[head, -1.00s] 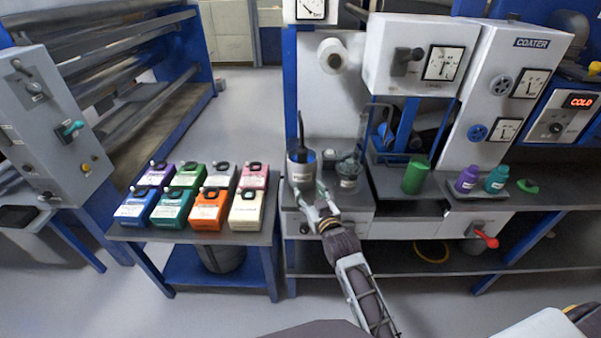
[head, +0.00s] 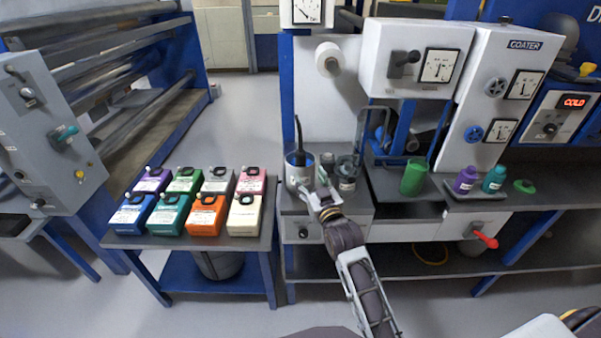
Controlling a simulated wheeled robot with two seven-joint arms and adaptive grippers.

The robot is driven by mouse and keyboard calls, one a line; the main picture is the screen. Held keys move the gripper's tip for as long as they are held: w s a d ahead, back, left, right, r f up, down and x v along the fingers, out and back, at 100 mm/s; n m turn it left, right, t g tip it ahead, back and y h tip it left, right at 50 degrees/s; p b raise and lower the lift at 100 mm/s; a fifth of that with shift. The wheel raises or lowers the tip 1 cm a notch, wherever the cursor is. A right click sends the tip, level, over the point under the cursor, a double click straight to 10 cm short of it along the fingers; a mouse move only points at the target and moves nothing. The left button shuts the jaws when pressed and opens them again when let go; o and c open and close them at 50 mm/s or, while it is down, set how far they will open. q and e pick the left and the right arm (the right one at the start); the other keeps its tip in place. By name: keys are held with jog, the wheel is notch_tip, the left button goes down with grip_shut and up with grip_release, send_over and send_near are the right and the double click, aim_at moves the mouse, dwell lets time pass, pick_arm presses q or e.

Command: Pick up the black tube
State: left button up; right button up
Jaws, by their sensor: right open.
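A black, slender upright thing (head: 299,132) stands in a grey metal cup (head: 298,176) on the bench. It may be the black tube, but I cannot tell for sure, and its lower end is hidden inside the cup. My right gripper (head: 316,188) is at the cup's front right, with its fingers open and pointing toward the bench back. At this size I cannot tell whether a finger touches the cup. My left gripper is not in view.
A glass jar (head: 347,172) stands right of the cup. A green cylinder (head: 413,178), a purple bottle (head: 465,181) and a teal bottle (head: 494,180) stand farther right. Several coloured boxes (head: 207,214) fill the left table. A white roll (head: 329,58) hangs above.

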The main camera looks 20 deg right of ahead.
aim_at(302, 161)
jog(key=w, duration=0.5)
jog(key=shift+w, duration=1.25)
jog(key=shift+w+d+f, duration=0.1)
jog(key=shift+w+d, duration=0.05)
jog(key=shift+w, duration=0.75)
jog(key=shift+w+d, duration=0.15)
jog(key=shift+w, duration=0.55)
jog(key=shift+w+f, duration=0.1)
jog(key=shift+w, duration=0.9)
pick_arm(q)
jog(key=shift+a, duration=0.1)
